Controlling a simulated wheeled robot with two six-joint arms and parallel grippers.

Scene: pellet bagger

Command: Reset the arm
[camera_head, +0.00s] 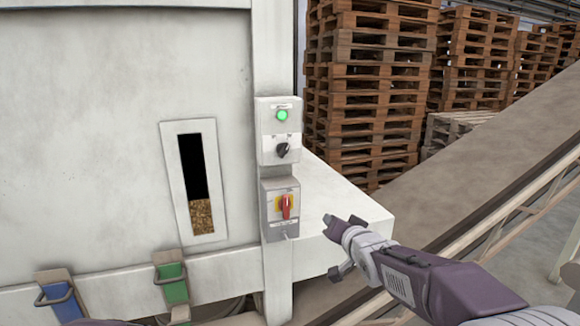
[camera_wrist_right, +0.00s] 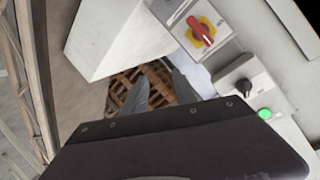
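My right gripper (camera_head: 336,248) is in front of the white machine's lower ledge, to the right of the control boxes. Its two fingers also show in the right wrist view (camera_wrist_right: 158,92), with a gap between them and nothing held. It is apart from the red rotary switch (camera_head: 286,207) on its yellow plate and from the black selector knob (camera_head: 282,150). A green lamp (camera_head: 282,115) is lit above the knob. The switch (camera_wrist_right: 201,32), knob (camera_wrist_right: 243,87) and lamp (camera_wrist_right: 265,114) show in the wrist view too. My left gripper is not in view.
A white machine panel (camera_head: 80,130) with a sight window (camera_head: 196,180) partly filled with pellets stands at left. A blue clip (camera_head: 62,300) and a green clip (camera_head: 173,284) hang on its lower edge. Pallet stacks (camera_head: 365,90) stand behind. A rail (camera_head: 500,225) runs at right.

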